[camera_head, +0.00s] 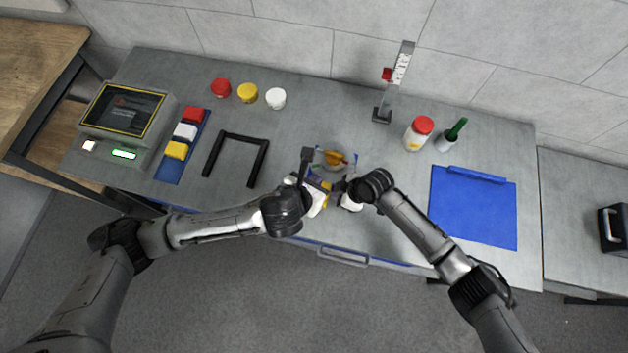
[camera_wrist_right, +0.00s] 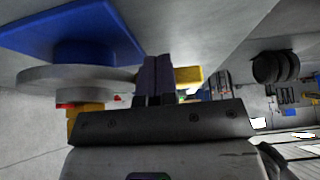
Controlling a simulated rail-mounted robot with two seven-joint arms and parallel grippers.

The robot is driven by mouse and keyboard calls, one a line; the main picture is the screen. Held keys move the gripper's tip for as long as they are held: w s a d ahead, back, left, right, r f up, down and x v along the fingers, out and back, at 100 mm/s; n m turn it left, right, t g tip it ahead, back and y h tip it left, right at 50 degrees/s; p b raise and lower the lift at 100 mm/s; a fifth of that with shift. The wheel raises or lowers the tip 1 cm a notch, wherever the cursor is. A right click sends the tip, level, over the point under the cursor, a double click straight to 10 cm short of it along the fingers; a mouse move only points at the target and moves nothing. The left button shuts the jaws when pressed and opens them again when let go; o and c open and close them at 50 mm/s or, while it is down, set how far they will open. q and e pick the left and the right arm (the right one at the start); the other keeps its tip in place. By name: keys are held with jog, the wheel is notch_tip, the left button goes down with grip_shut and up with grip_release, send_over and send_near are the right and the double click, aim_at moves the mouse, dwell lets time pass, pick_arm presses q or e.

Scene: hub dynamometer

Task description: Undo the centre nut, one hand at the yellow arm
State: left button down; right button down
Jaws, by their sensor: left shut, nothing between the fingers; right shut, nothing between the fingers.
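The hub dynamometer stands on a blue base (camera_wrist_right: 75,28) near the bench's front middle. Its grey disc (camera_wrist_right: 80,78) is seen edge-on in the right wrist view. An orange-yellow part (camera_head: 336,158) sits on top of the disc; I cannot make out the centre nut there. A yellow piece (camera_wrist_right: 188,75), perhaps the yellow arm, shows beyond my right fingers, and a yellow piece (camera_head: 326,187) shows beside my left gripper (camera_head: 318,184). My right gripper (camera_wrist_right: 157,80) is shut and empty beside the hub. My left gripper is shut and empty at the hub's front left, its fingertips partly hidden.
A black U-shaped frame (camera_head: 238,136) lies left of the hub. A blue tray (camera_head: 475,210), a red-capped bottle (camera_head: 418,134) and a cup with a green handle (camera_head: 448,141) are right. A scale post (camera_head: 400,75) stands behind. A console (camera_head: 125,115) is far left.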

notch_tip(320, 180, up, 6)
jog(key=d+p, duration=0.1)
jog(key=p, duration=0.4)
jog(key=shift+r+p, duration=0.25)
jog(key=shift+p, duration=0.05)
dwell(0.4)
